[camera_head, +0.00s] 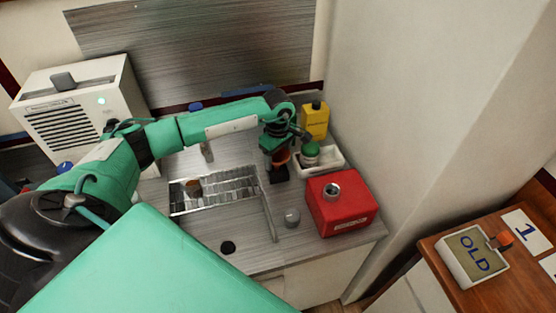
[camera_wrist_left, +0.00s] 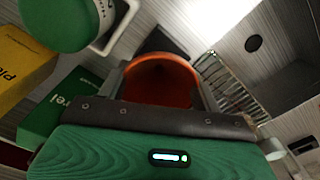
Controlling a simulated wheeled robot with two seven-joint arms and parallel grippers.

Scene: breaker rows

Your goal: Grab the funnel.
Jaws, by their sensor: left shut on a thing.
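The orange funnel (camera_wrist_left: 160,80) shows in the left wrist view with its round, wide mouth toward the camera. In the head view only a small part of the funnel (camera_head: 284,156) shows; the rest is hidden by my gripper. My left gripper (camera_head: 279,168) is shut on the funnel, at the right end of the counter beside the white tray. In the left wrist view, the fingers of my left gripper (camera_wrist_left: 160,85) lie on both sides of the funnel. I cannot tell whether the funnel touches anything below. My right gripper is not in view.
A white tray (camera_head: 329,167) holds a green-topped container (camera_head: 310,149). A sink with a rack (camera_head: 232,188) lies left of my gripper.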

